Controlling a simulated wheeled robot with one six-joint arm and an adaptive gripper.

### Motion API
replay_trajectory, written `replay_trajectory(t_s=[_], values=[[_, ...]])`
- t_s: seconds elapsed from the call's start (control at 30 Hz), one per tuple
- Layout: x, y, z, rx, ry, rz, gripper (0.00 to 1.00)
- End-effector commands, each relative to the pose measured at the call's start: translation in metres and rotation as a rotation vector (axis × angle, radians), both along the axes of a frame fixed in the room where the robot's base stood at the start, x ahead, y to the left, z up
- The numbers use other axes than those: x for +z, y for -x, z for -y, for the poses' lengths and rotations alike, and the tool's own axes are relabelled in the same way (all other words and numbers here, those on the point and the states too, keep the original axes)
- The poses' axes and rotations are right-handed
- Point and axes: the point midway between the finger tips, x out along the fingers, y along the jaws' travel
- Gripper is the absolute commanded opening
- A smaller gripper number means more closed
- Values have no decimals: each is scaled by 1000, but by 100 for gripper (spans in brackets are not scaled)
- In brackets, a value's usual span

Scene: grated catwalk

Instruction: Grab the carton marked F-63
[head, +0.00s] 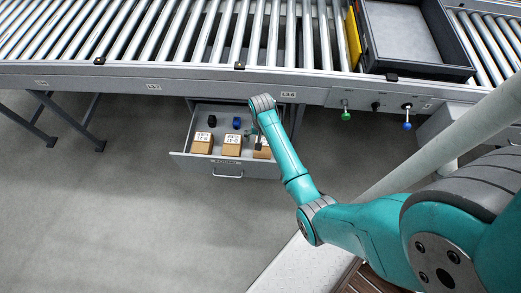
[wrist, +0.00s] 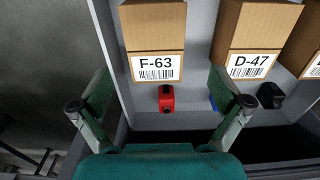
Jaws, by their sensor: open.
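The carton marked F-63 (wrist: 155,28) is a brown box with a white label, at the top of the wrist view, inside an open grey drawer. In the head view it matches the rightmost carton (head: 264,153), partly covered by my gripper (head: 256,141). In the wrist view my gripper (wrist: 161,88) is open and empty, its two fingers spread wide either side of the F-63 carton's line. The carton lies ahead of the fingertips, and no contact shows.
A D-47 carton (wrist: 260,32) stands beside F-63, with a third carton (head: 202,142) beyond. Small red (wrist: 166,98), blue (head: 236,123) and black (head: 212,121) items lie in the drawer (head: 188,158). The roller conveyor (head: 150,72) runs above it.

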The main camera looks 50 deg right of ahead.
Motion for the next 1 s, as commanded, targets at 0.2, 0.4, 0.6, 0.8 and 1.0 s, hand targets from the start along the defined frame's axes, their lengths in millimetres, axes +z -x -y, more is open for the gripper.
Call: replay_trajectory(t_s=[0.2, 0.4, 0.6, 0.8, 1.0], values=[[-16, 0, 0, 0, 0, 0, 100], [-39, 4, 2, 0, -1, -2, 100], [-62, 5, 3, 0, 0, 0, 100], [-67, 4, 3, 0, 1, 2, 100], [-66, 4, 3, 0, 1, 2, 78]])
